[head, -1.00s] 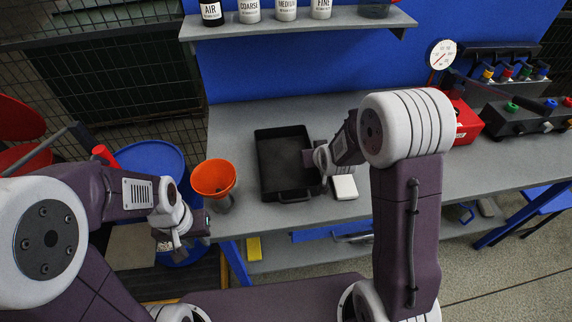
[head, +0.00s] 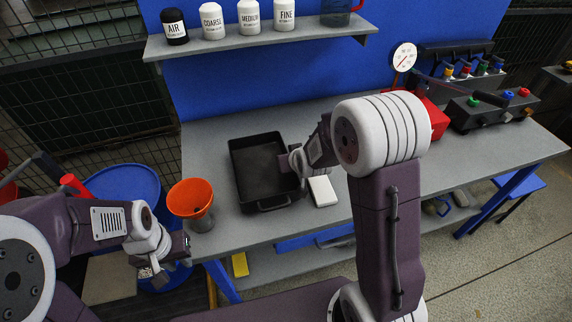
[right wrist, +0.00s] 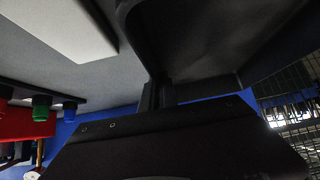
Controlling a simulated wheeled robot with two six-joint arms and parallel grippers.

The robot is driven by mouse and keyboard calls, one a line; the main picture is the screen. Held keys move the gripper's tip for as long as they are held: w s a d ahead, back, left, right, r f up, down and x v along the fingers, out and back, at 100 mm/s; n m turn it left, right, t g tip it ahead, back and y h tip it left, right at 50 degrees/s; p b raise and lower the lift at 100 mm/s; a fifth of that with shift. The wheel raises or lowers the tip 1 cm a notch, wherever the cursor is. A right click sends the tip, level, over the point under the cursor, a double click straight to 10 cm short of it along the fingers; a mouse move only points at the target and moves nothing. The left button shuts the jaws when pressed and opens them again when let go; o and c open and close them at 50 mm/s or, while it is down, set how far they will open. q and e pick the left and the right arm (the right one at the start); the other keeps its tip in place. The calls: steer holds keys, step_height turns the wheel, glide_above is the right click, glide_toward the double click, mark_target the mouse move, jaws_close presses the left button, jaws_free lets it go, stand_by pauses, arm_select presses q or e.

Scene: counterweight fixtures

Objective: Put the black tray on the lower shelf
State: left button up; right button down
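The black tray (head: 244,167) lies flat on the grey workbench in the head view, with a handle bar at its front edge. My right gripper (head: 284,163) is at the tray's right wall, overlapping its rim. In the right wrist view, the tray (right wrist: 205,40) fills the upper right, and the dark fingers (right wrist: 158,92) meet its edge; their opening is too dark to tell. My left gripper (head: 168,262) is low in front of the bench's left end, away from the tray; its finger opening is unclear. The lower shelf (head: 290,262) shows partly under the bench, largely hidden by the benchtop and my arm.
An orange funnel (head: 190,196) stands left of the tray, and a white block (head: 322,191) lies close on its right. A red box (head: 436,120) and a valve block (head: 490,108) stand farther right. The upper shelf (head: 260,38) holds labelled bottles. A blue drum (head: 125,183) stands left.

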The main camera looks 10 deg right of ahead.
steer(key=s+d+r+p, duration=0.6)
steer(key=s+d+r, duration=0.2)
steer(key=shift+d+r, duration=0.3)
steer(key=shift+r, duration=0.1)
steer(key=shift+w, duration=0.1)
